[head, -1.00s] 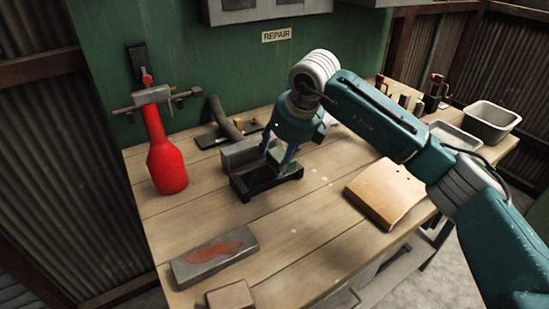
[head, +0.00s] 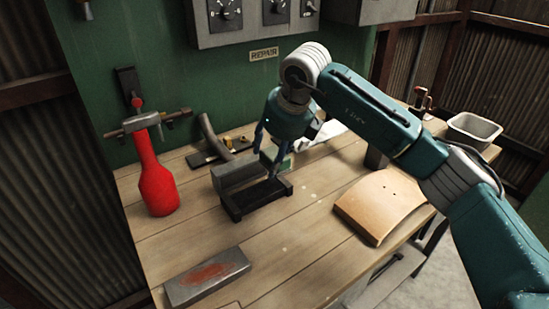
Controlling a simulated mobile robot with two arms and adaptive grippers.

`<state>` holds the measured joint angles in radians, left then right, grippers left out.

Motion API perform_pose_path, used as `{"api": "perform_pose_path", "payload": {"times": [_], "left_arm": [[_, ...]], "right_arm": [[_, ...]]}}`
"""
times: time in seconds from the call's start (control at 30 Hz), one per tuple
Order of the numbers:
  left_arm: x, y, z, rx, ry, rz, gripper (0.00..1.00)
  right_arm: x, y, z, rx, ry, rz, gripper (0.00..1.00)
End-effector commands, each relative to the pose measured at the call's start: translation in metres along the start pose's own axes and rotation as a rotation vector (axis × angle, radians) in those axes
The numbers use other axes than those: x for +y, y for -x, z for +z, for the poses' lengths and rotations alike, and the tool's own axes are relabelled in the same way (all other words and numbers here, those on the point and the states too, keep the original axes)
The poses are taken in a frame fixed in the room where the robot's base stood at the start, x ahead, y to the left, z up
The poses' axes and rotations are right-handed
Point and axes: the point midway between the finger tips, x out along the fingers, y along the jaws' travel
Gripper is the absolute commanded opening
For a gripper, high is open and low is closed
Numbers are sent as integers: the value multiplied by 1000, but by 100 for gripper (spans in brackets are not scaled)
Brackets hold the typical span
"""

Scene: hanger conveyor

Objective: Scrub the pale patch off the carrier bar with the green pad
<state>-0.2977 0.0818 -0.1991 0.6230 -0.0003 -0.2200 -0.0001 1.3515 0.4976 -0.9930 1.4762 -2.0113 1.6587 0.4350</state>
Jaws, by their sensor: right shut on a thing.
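My right gripper (head: 272,167) is shut, just above a black holder (head: 258,203) on the bench. A small green piece (head: 285,166), which looks like the green pad, shows at its fingertips, mostly hidden. A grey block (head: 235,172) stands against the back of the holder. A grey bar (head: 207,277) with a reddish-brown patch lies at the bench's front left. I cannot tell which of these is the carrier bar, and I see no clear pale patch. My left gripper is not in view.
A white cloth (head: 319,136) lies behind my gripper.

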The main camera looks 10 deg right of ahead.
Motion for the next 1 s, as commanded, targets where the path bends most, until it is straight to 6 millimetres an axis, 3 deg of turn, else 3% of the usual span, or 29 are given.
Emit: {"api": "perform_pose_path", "payload": {"times": [0.3, 0.67, 1.0], "left_arm": [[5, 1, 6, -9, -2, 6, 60], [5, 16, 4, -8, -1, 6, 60], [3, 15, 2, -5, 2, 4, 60]], "right_arm": [[1, 2, 0, 1, 0, 1, 34], [1, 28, 11, 1, 0, 2, 34], [1, 27, 11, 1, 0, 2, 34]]}}
